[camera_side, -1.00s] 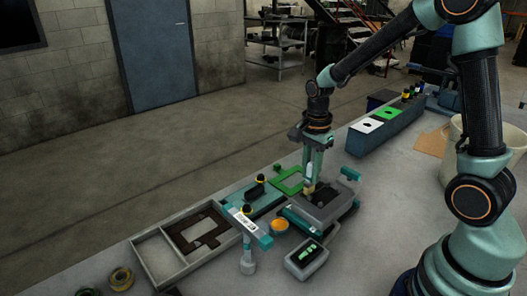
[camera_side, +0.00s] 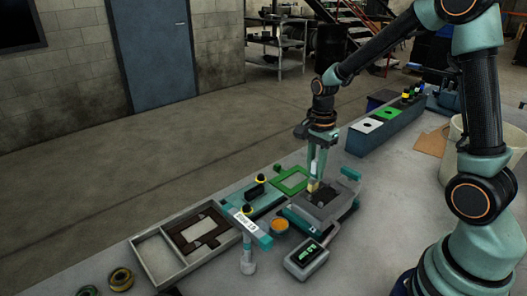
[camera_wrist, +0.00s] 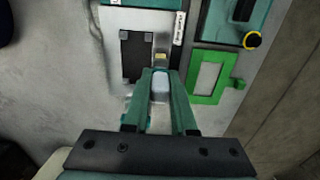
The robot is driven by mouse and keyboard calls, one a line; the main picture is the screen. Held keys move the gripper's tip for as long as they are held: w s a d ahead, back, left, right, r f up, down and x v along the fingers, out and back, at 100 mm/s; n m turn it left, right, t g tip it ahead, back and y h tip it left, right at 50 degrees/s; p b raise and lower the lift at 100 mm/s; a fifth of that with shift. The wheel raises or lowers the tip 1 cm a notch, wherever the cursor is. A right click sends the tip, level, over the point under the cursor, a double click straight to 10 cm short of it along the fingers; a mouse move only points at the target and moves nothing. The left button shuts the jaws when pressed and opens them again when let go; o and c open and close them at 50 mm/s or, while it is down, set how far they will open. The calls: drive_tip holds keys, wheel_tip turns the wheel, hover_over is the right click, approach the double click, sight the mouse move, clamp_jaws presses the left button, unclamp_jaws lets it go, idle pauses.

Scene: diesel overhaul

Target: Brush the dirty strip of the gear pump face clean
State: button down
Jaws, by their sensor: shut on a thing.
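My gripper (camera_side: 318,172) is shut on a small brush with a pale handle (camera_wrist: 160,86) and a yellowish bristle end (camera_side: 312,187). The bristle end (camera_wrist: 160,57) also shows beyond the fingertips in the wrist view. The gear pump (camera_side: 318,209) is a grey block with a dark face on top, clamped in a teal fixture. The brush end is at the far left edge of the dark face (camera_wrist: 135,60); I cannot tell whether it touches. The dirty strip is not clearly distinguishable.
A green frame (camera_side: 292,180) lies behind the pump, and a teal tray (camera_side: 262,205) stands left of it. An orange cup (camera_side: 279,226) and a meter with a lit display (camera_side: 307,257) are in front. A grey divided tray (camera_side: 165,262) is farther left.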

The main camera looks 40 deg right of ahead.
drive_tip(key=shift+d, duration=0.1)
drive_tip(key=shift+d, duration=0.85)
drive_tip(key=shift+d, duration=0.1)
drive_tip(key=shift+d, duration=0.8)
drive_tip(key=shift+a, duration=0.15)
drive_tip(key=shift+a, duration=0.8)
drive_tip(key=shift+a, duration=0.1)
drive_tip(key=shift+a, duration=0.85)
drive_tip(key=shift+a, duration=0.1)
